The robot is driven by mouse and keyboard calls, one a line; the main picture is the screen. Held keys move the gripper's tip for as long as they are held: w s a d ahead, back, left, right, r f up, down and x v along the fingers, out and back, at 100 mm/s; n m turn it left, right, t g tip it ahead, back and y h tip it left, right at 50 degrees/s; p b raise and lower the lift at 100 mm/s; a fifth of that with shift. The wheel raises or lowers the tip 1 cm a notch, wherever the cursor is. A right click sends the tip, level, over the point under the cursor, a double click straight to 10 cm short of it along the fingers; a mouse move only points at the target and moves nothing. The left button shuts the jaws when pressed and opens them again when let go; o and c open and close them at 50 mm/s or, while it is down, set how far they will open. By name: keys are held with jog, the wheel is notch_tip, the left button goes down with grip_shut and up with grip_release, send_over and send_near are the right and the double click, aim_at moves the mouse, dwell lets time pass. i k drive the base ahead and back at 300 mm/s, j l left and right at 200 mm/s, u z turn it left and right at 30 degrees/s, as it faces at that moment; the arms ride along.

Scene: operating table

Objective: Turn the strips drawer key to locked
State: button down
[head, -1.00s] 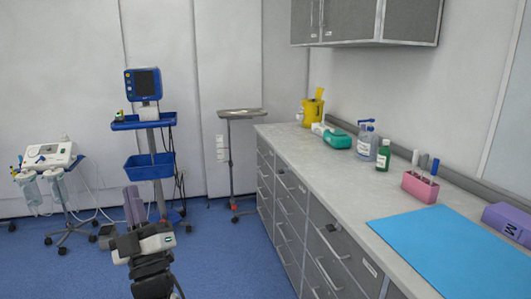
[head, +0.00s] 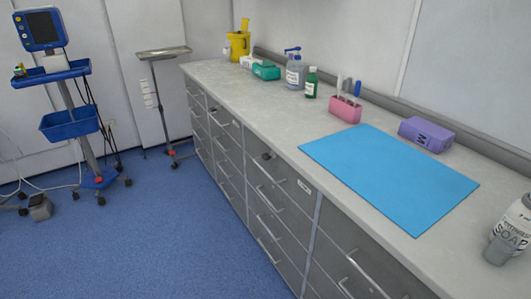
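A row of grey drawers (head: 285,205) runs along the front of the counter. A small dark key or knob (head: 267,156) sticks out at the top of one drawer column, near the counter edge. The way it is turned is too small to tell. A small white label (head: 304,185) is on the same drawer front, right of the key; its text cannot be read. My gripper is not in view.
The counter (head: 270,120) holds a blue mat (head: 385,175), a pink rack (head: 345,109), a purple box (head: 427,134), several bottles and a soap bottle (head: 508,235). A metal stand (head: 160,100) and a blue monitor cart (head: 65,125) stand at left. The blue floor (head: 150,240) before the drawers is clear.

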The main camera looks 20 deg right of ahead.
aim_at(266, 156)
jog(key=i+j, duration=0.15)
jog(key=i, duration=0.25)
jog(key=i+j+z, duration=0.15)
jog(key=i, duration=0.3)
